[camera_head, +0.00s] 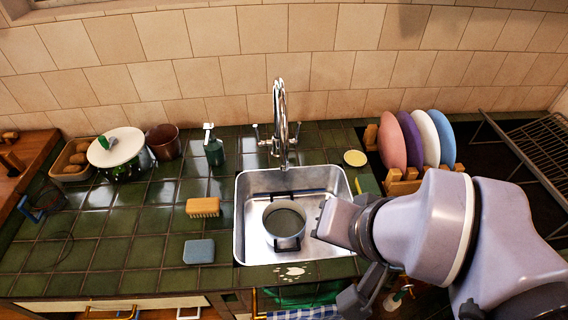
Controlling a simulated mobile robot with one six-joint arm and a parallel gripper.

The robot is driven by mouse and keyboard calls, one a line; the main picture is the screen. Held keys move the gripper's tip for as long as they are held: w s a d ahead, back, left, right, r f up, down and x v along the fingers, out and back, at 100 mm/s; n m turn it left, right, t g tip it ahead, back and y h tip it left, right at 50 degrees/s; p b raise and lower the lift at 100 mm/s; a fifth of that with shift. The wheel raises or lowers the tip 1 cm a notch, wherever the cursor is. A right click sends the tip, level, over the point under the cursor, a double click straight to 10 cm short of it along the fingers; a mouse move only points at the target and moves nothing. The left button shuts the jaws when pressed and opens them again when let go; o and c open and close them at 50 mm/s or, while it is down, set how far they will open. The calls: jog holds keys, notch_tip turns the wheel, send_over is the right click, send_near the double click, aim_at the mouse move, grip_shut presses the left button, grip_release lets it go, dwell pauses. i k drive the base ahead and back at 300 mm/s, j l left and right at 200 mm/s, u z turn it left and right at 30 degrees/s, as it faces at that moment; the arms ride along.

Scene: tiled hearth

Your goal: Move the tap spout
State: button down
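The tap (281,115) is a tall chrome spout with a curved top. It stands at the back of the sink, pointing forward over the basin, with a handle on each side at its base. The steel sink (250,245) is set in the green tiled counter and holds a round grey pot (284,222). My gripper (322,217) is over the right part of the sink, in front of and to the right of the tap and apart from it. Its fingers are small and partly hidden by its own body, so I cannot tell whether they are open.
A wooden rack (404,186) with several coloured plates stands right of the sink, by a yellow-green sponge (368,185). A soap bottle (213,146), brush (203,207) and blue sponge (199,251) are at left. A lidded pot (118,150) stands further left. The tiled wall is close behind the tap.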

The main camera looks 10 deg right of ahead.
aim_at(280, 122)
jog(key=k+j+z, duration=0.15)
jog(key=j, duration=0.2)
jog(key=k+j+z, duration=0.15)
jog(key=j, duration=0.25)
jog(key=j+z, duration=0.15)
jog(key=j, duration=0.2)
jog(key=k+j+z, duration=0.15)
jog(key=k+j, duration=0.1)
jog(key=j, duration=0.05)
